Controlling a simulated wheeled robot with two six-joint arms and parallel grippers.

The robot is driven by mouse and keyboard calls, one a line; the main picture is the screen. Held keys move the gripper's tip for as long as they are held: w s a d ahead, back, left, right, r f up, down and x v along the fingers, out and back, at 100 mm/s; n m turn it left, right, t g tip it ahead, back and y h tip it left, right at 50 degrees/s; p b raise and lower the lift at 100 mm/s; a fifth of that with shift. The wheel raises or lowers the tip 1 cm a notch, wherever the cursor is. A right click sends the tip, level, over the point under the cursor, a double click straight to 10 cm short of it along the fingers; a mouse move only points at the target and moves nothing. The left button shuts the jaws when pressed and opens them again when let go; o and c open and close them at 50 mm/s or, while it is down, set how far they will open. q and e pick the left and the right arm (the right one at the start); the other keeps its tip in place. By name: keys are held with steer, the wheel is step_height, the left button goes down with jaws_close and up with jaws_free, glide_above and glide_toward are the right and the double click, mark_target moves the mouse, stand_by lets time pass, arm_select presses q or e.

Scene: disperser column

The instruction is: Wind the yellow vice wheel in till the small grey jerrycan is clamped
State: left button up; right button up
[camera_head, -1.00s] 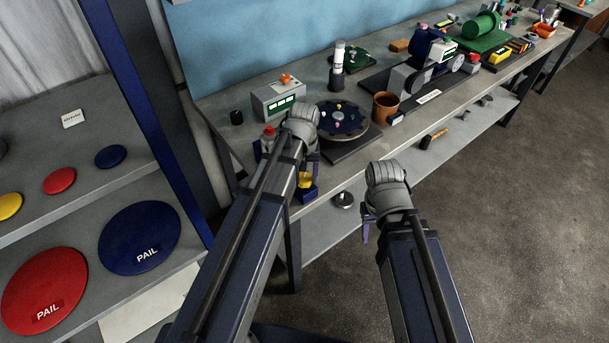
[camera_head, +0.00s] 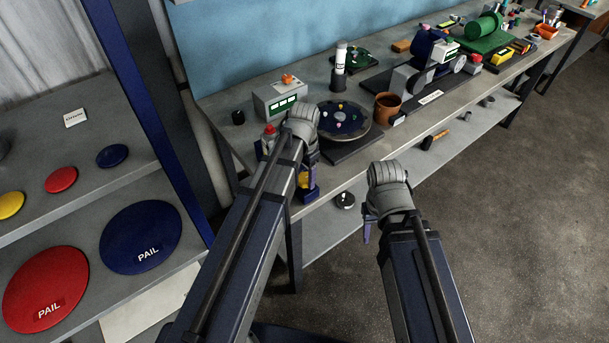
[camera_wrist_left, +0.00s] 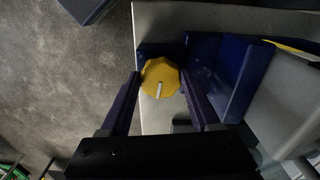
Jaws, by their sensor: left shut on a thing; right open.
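The yellow vice wheel (camera_wrist_left: 160,78) is a scalloped knob with a pale mark on its face. My left gripper (camera_wrist_left: 159,86) is shut on it, one finger on each side. In the head view the wheel (camera_head: 303,180) shows partly behind my left gripper, at the bench's front edge. The dark blue vice (camera_head: 309,194) is there too, and its blue jaw (camera_wrist_left: 232,85) shows in the wrist view. A grey container with a red cap (camera_head: 269,130), apparently the jerrycan, is partly hidden by my left arm; its clamping is unclear. My right gripper (camera_head: 368,226) is open, away from the bench.
A dark turntable (camera_head: 362,118) with small coloured pieces, a grey box with green panels (camera_head: 279,98) and a brown pot (camera_head: 386,108) stand on the bench beyond. A shelf with coloured lids (camera_head: 140,237) is at left. Open floor (camera_head: 520,220) lies at right.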

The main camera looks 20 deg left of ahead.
mark_target(304, 179)
arm_select(q)
steer(key=shift+m, duration=0.7)
steer(key=o, duration=1.4)
steer(key=shift+c, duration=0.2)
step_height(304, 179, up, 8)
steer(key=p, duration=0.8)
steer(key=shift+f, duration=0.1)
